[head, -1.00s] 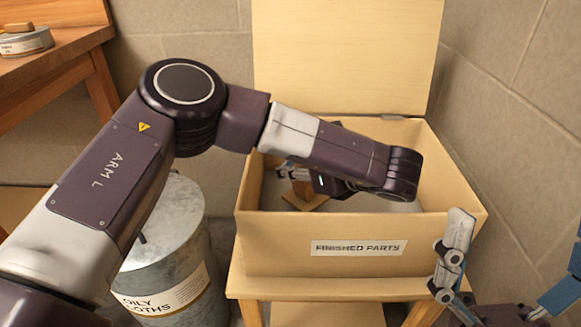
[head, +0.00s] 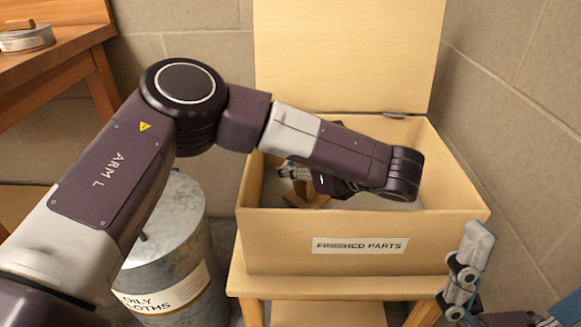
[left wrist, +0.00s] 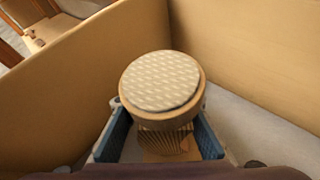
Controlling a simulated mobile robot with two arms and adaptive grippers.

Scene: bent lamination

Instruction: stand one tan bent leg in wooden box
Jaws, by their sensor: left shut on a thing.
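The wooden box (head: 285,252) stands on a small wooden stand, its lid (head: 345,50) up at the back. My left gripper (head: 292,172) is down inside the box, partly hidden by its own arm. It is shut on a tan bent leg (head: 309,196), whose lower part shows near the box floor. In the left wrist view the leg (left wrist: 162,85) shows end-on, with a round pale pad on top and striped wood below, between the blue finger pads. Whether its foot touches the floor is hidden. My right gripper (head: 470,262) is partly in view at the lower right, outside the box.
A metal bin (head: 172,240) labelled for oily cloths stands left of the box. A wooden bench (head: 62,65) with a round tin (head: 27,38) is at the upper left. Block walls close in behind and right. The box's visible floor looks clear.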

